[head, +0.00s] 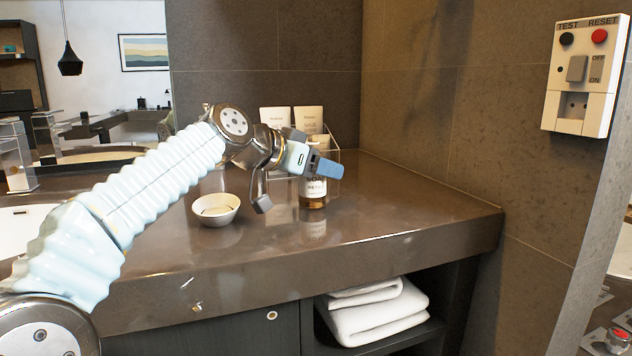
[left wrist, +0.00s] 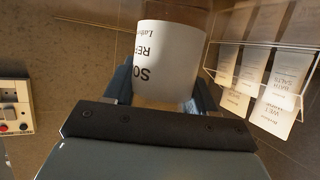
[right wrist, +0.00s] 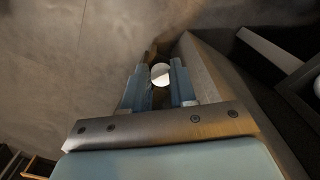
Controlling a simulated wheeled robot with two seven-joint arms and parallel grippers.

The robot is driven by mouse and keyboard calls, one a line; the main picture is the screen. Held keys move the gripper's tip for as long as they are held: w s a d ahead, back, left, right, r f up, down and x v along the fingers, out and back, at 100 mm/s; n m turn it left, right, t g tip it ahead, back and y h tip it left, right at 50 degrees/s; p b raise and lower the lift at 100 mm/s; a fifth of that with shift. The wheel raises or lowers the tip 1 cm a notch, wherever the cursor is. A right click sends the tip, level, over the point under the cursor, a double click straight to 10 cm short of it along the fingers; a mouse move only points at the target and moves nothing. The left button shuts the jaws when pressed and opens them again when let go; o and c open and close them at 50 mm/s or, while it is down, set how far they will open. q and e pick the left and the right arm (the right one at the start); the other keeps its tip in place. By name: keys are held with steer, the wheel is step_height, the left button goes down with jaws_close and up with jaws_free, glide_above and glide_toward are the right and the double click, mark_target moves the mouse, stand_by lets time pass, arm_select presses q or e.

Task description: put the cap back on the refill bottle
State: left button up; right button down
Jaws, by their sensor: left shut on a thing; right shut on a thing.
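The refill bottle (head: 313,188), amber with a white label, is upright on the counter near its right end. My left gripper (head: 325,166) is shut on it from the side and hides its neck and top in the head view. In the left wrist view the white label of the bottle (left wrist: 168,65) fills the space between the fingers. My right gripper (right wrist: 160,84) shows only in the right wrist view. It is shut on a small round pale piece, seemingly the cap (right wrist: 160,74), held between the fingertips.
A white bowl (head: 216,217) stands left of the bottle on the brown counter (head: 400,215). A clear rack with packets (head: 308,120) stands close behind the bottle. Folded towels (head: 375,315) lie on a shelf below. The counter right of the bottle is clear.

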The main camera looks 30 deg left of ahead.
arm_select(q)
steer(key=shift+c, duration=1.2)
steer(key=shift+r, duration=0.1)
